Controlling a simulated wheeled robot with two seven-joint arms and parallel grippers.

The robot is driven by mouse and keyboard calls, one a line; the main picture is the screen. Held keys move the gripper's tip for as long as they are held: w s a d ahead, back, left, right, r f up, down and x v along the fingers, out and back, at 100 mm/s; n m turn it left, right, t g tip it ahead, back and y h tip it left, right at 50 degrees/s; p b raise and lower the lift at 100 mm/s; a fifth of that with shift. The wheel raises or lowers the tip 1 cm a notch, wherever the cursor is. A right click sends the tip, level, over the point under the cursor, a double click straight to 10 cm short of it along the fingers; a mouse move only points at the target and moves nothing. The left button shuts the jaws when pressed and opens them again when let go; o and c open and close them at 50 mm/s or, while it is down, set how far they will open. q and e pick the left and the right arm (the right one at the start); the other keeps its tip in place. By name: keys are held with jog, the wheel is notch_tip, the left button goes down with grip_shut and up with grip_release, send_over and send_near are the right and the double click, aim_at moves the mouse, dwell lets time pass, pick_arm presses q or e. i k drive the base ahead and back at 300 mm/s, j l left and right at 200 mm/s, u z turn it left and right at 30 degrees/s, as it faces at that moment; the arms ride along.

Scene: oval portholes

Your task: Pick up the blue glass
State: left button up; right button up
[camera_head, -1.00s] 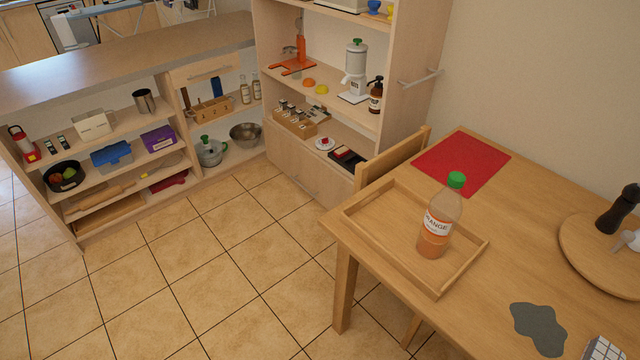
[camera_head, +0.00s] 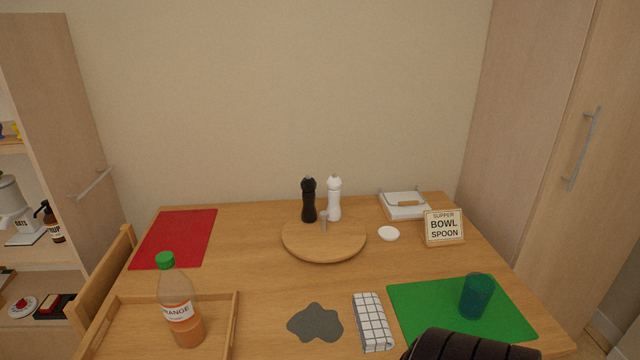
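The blue glass (camera_head: 476,296) is a teal-blue see-through tumbler. It stands upright on the green placemat (camera_head: 430,302) at the right front of the table. A dark ribbed part, seemingly of my own arm, shows at the bottom edge in front of the placemat. Neither gripper's fingers are in view.
An orange bottle (camera_head: 181,308) stands in a wooden tray (camera_head: 233,318) at the left. A checked cloth (camera_head: 372,322) and a grey patch (camera_head: 315,322) lie left of the placemat. A sign (camera_head: 443,227), a white dish (camera_head: 388,233) and a round board with mills (camera_head: 290,240) are behind.

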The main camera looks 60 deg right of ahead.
aim_at(479, 288)
jog(key=z, duration=2.8)
jog(key=u, duration=0.4)
jog(key=l+u, duration=0.35)
jog(key=i+l+u, duration=0.1)
jog(key=l+u, duration=0.5)
jog(key=u, duration=0.15)
